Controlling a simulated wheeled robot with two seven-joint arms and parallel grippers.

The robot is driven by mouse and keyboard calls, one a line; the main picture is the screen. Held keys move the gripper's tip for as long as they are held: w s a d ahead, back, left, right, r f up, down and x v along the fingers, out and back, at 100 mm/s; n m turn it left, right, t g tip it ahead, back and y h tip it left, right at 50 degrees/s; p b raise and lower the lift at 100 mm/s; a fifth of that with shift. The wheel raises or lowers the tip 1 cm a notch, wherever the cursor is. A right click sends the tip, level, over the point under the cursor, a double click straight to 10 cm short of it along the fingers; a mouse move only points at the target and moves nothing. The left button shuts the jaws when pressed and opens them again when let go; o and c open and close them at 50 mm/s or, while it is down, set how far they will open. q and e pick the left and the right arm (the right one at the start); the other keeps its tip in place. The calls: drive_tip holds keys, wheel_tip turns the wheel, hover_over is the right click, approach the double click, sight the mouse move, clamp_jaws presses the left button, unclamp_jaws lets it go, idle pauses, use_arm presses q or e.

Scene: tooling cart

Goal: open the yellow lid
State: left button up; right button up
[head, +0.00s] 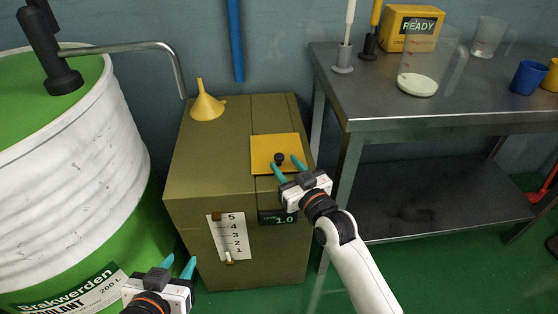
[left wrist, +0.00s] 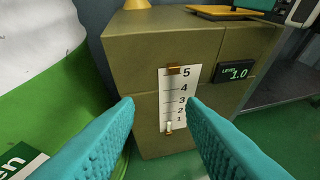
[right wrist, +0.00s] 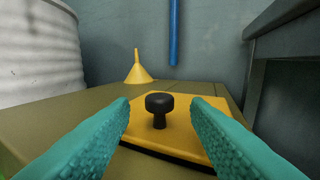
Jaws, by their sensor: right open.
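The yellow lid (head: 268,147) is a flat square plate on top of the olive box (head: 217,162), and it looks closed. A black knob (right wrist: 159,108) stands upright on the lid. My right gripper (head: 289,163) is open at the lid's front edge. In the right wrist view its fingers lie on either side of the knob, with gaps, and the knob appears a little beyond the tips. My left gripper (head: 180,266) is open and empty, low in front of the box. In the left wrist view its fingers (left wrist: 160,103) frame the box's front scale.
A yellow funnel (head: 207,105) stands on the box, behind and left of the lid. The box front carries a numbered scale (head: 229,238) and a display reading 1.0 (left wrist: 236,71). A green-and-white drum (head: 80,150) is at left, a metal table (head: 460,105) with containers at right.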

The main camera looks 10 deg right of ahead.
sight(281, 161)
drive_tip(key=shift+b+x, duration=0.35)
drive_tip(key=shift+x, duration=1.65)
use_arm(q)
drive_tip(key=r+t, duration=0.1)
drive_tip(key=w+r, duration=0.1)
drive_tip(key=w+d+r+t, duration=0.1)
drive_tip(key=shift+r+t+h, duration=0.25)
drive_tip(key=shift+t+h, duration=0.05)
drive_tip(key=shift+h, duration=0.1)
use_arm(e)
clamp_jaws()
